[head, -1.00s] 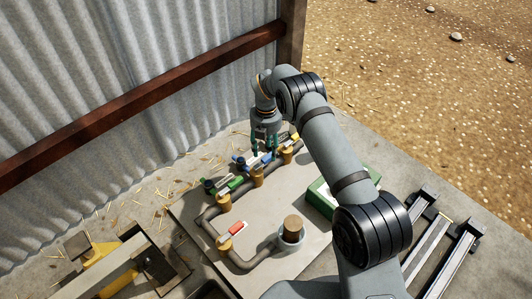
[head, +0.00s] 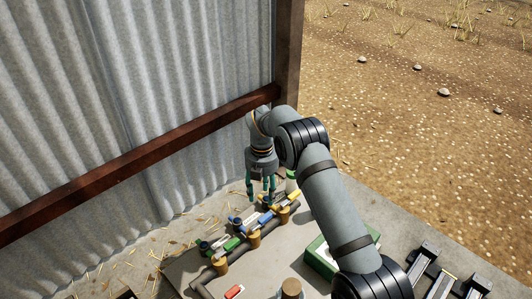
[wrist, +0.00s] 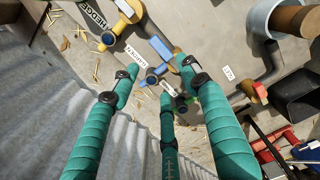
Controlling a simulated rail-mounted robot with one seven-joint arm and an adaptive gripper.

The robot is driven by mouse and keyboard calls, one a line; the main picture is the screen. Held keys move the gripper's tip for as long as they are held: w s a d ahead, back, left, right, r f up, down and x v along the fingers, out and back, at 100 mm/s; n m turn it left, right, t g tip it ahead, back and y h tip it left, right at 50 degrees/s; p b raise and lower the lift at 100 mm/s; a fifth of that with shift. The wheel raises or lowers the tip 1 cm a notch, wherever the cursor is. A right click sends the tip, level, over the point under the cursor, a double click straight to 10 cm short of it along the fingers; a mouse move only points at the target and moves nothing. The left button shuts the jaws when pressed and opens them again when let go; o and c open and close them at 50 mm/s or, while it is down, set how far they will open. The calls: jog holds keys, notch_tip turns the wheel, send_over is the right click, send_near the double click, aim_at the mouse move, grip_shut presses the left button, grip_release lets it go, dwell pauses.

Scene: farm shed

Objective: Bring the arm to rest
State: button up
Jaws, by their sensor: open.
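My gripper (head: 260,195) hangs fingers down above the far part of the pipe, near the corrugated wall. Its teal fingers are spread open in the wrist view (wrist: 158,76), with nothing held between them. Below it is a valve with a blue handle (head: 266,217), which also shows beyond the fingertips in the wrist view (wrist: 160,47). The fingertips look apart from it. My arm reaches from the lower right, bent at its joints.
The pipe also carries green (head: 232,243), yellow (head: 294,194) and red (head: 234,292) handles. A green box (head: 320,258) stands on the board beside my arm. The corrugated wall (head: 130,110) and its rusty beam (head: 140,160) are close on the left. Open ground lies right.

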aim_at(263, 216)
notch_tip(263, 216, down, 12)
jog(key=shift+r, duration=0.15)
jog(key=shift+d, duration=0.2)
jog(key=shift+a, duration=0.1)
jog(key=shift+a+r, duration=0.1)
